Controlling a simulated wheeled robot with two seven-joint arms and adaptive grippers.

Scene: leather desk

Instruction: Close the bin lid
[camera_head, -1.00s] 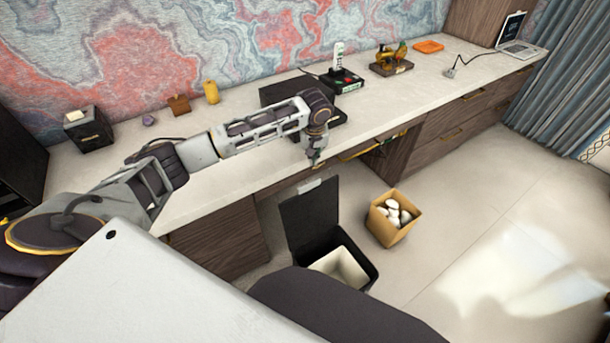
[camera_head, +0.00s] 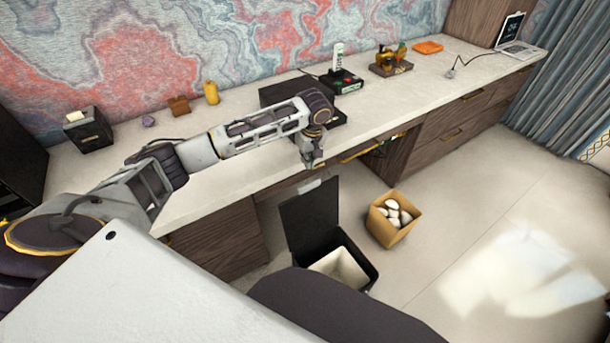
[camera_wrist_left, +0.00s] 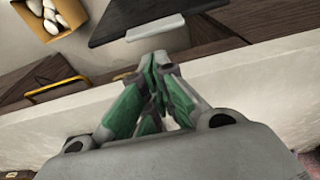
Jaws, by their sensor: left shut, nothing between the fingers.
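The bin (camera_head: 372,268) is a black box with a white liner (camera_head: 343,270), on the floor in front of the desk. Its black lid (camera_head: 311,216) stands open, upright, with a light tab (camera_head: 309,186) at its top edge. In the left wrist view the lid (camera_wrist_left: 135,15) and its tab (camera_wrist_left: 156,27) show at the top, beyond the fingers. My left gripper (camera_head: 312,164) hangs at the desk's front edge, just above and apart from the lid. Its fingers (camera_wrist_left: 155,62) are shut and empty. My right gripper is out of view.
A cardboard box (camera_head: 392,232) with several white objects stands on the floor right of the bin. The desk (camera_head: 230,165) runs behind the bin, with drawers (camera_head: 218,240) below. Floor at the right is clear.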

